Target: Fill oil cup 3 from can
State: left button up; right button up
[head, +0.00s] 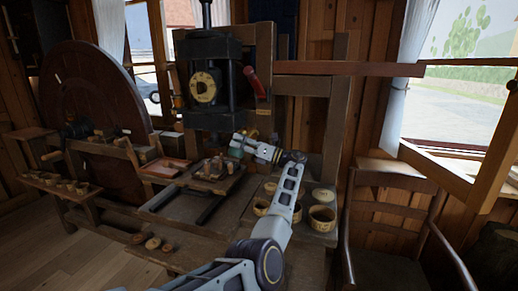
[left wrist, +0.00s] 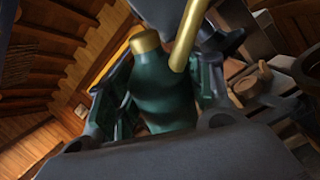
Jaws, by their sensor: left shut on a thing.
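My left gripper (head: 243,150) is shut on the green oil can (left wrist: 158,92), at the right side of the machine's bench in the head view. In the left wrist view the can fills the space between the fingers. It has a brass cap (left wrist: 145,42) and a brass spout (left wrist: 187,38) that runs up out of the picture. In the head view only a small green part of the can (head: 235,152) shows beside the gripper. The spout's tip is hidden. I cannot tell which part is oil cup 3. My right gripper is not in view.
A tray with several small wooden pieces (head: 213,170) lies left of the gripper. The press with a round dial (head: 205,87) stands behind. Round pots (head: 322,217) stand on the bench at right. A chair (head: 390,215) is further right, a large wheel (head: 95,95) at left.

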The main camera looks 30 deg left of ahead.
pick_arm(q)
jog(key=n, duration=0.1)
jog(key=s+r+n+h, duration=0.1)
jog(key=n, duration=0.1)
jog(key=shift+a+r+h, duration=0.1)
jog(key=shift+r+h, duration=0.2)
jog(key=shift+s+a+r+n+h+p, duration=0.1)
jog(key=shift+s+r+n+h+p, duration=0.2)
jog(key=shift+n, duration=0.45)
jog(key=shift+s+r+n+h+p, duration=0.15)
jog(key=shift+r+n+h+p, duration=0.2)
jog(key=shift+n, duration=0.4)
jog(key=shift+f, duration=0.25)
